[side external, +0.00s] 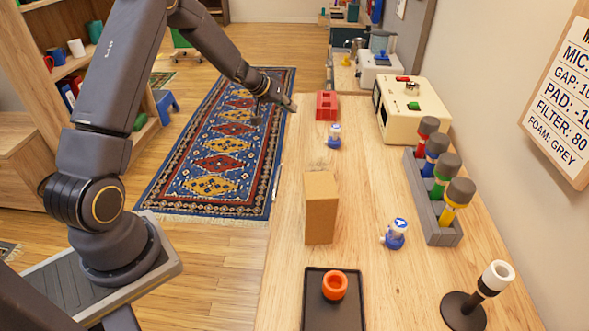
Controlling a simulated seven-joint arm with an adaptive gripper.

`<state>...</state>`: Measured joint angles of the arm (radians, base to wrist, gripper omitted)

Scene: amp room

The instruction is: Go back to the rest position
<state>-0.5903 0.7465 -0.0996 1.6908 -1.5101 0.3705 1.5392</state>
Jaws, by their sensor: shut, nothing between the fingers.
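My gripper (291,104) is at the upper middle of the side external view, at the end of my outstretched arm. It is shut with nothing in it. It hangs by the far left edge of the wooden table (285,215), left of a red block-like crate (326,105), and looks apart from it. The finger details are small in this view.
A blue-and-white figure (334,136), a cardboard box (320,207), another blue-and-white figure (396,234) and a black tray (317,312) with an orange ring (335,285) stand on the table. A grey rack (433,209) holds several microphones. A cream amp (414,110) stands behind.

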